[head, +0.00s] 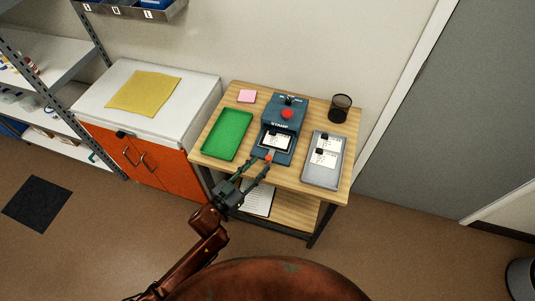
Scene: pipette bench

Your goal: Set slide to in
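A dark blue stamp machine (284,115) stands on the wooden table, marked "STAMP", with a red button on top. At its front a slide (259,152) sticks out toward me, with a small red knob (268,158) at its front end. A white card (277,141) with a dark mark lies at the machine's front. My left gripper (257,163) is at the front of the slide, its two fingers spread, one tip close to the red knob. I cannot tell whether it touches the knob. My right gripper is not in view.
A green tray (228,154) is left of the machine, and a grey tray (313,178) with labelled cards is right of it. A pink pad (247,96) and a dark mesh cup (340,107) stand behind. A white-topped cabinet (190,92) adjoins the table (200,159) on the left.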

